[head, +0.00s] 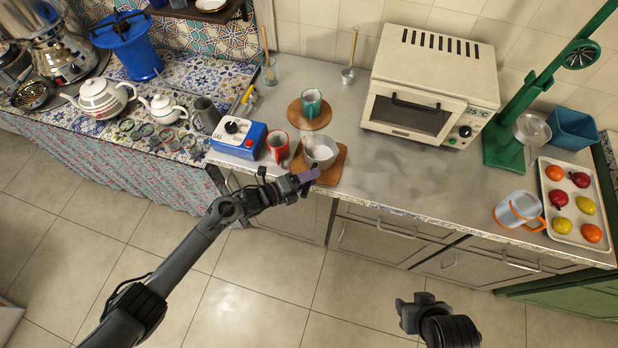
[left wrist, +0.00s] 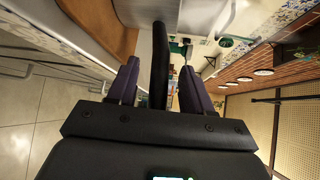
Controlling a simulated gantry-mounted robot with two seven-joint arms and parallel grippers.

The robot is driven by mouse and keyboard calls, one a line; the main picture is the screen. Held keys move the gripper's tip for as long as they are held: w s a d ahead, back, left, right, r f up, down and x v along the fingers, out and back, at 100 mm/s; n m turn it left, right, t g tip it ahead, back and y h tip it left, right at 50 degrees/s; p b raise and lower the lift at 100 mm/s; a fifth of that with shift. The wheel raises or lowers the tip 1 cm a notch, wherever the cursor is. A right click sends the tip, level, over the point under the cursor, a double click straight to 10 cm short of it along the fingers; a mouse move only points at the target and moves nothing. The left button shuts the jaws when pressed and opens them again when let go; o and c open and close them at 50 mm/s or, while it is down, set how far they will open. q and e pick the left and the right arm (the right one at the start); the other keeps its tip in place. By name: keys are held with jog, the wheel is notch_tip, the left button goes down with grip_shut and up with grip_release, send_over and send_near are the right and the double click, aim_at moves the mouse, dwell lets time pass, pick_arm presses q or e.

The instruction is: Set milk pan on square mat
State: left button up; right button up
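The milk pan (head: 320,149) is a small pale grey pan that appears to sit upright on the square wooden mat (head: 328,178), near the counter's front edge. Its metal body (left wrist: 206,14) and black handle (left wrist: 160,62) show in the left wrist view. My left gripper (head: 308,175) is at the pan's front, its purple-tipped fingers (left wrist: 160,88) on either side of the handle with gaps visible. It is open. The mat's brown edge (left wrist: 98,22) shows there too. My right gripper (head: 408,312) is low over the floor; its fingers are unclear.
A teal mug (head: 312,103) sits on a round wooden mat (head: 296,116) behind. The counter right of the pan is clear, below a toaster oven (head: 422,80).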

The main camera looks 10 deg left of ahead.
pick_arm(q)
jog(key=shift+r, duration=0.1)
jog(key=shift+r+p, duration=0.15)
jog(key=shift+p, duration=0.15)
jog(key=shift+s+a, duration=0.25)
jog(key=shift+a, duration=0.05)
jog(key=v, duration=1.1)
jog(key=s+a+r+n+g+y, duration=0.1)
jog(key=s+a+n+g+y, duration=0.2)
jog(key=s+n, duration=0.9)
jog(key=s+a+r+n+g+y, duration=0.2)
jog(key=s+n+g+y, duration=0.1)
jog(key=s+n+y, duration=0.6)
jog(key=s+n, duration=0.3)
jog(key=n, duration=0.3)
jog(key=shift+a+r+n+y, duration=0.15)
jog(key=shift+a+n+y, duration=0.15)
jog(key=shift+a+n, duration=0.1)
